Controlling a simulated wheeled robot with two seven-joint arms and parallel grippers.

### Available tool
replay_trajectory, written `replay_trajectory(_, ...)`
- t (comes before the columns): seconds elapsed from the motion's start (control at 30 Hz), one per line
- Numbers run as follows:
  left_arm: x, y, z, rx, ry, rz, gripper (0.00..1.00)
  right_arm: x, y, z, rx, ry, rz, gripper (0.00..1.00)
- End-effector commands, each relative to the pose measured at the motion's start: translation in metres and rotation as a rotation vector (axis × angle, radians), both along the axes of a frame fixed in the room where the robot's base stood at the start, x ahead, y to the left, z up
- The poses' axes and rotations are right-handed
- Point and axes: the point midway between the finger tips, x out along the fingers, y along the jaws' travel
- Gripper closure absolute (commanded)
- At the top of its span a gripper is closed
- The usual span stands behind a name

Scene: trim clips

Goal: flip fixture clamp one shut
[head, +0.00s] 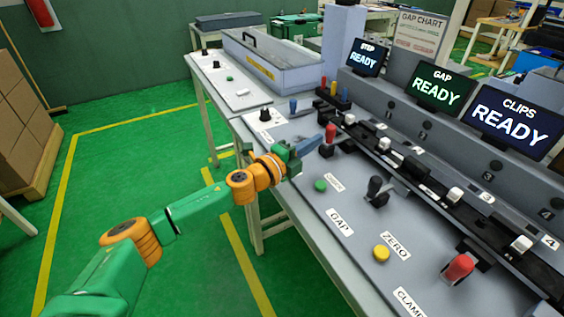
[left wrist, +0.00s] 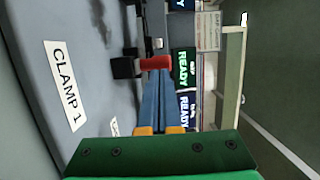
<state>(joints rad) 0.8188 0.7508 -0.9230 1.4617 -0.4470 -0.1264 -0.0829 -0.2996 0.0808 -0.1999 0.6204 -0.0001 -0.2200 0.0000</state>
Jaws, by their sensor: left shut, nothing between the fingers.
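The clamp one lever has a red handle (head: 330,133) that stands up from its black base on the grey bench, near the far end of the fixture rail. In the left wrist view the red handle (left wrist: 156,63) sticks out from its black base beside the CLAMP 1 label (left wrist: 65,86). My left gripper (head: 316,142) is shut and empty, its blue fingers pointing at the handle. In the left wrist view the fingertips (left wrist: 159,74) are right at the handle; I cannot tell whether they touch it. My right gripper is in neither view.
A second red lever (head: 458,268) stands at the near end of the bench. Between them are a green button (head: 320,185), a black lever (head: 376,190) and a yellow button (head: 381,253). A dark rail (head: 430,185) with white clips runs behind. Three screens read READY.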

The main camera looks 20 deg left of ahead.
Motion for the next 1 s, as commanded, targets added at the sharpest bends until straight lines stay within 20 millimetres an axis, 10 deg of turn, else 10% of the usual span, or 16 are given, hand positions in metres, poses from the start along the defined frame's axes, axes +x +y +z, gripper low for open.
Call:
replay_trajectory(0.5,-0.086,0.039,-0.004,0.002,0.002,-0.001,1.0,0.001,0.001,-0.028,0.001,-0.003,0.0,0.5)
replay_trajectory(1.0,-0.093,0.04,0.001,0.0,0.001,-0.003,1.0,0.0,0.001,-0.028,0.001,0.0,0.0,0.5)
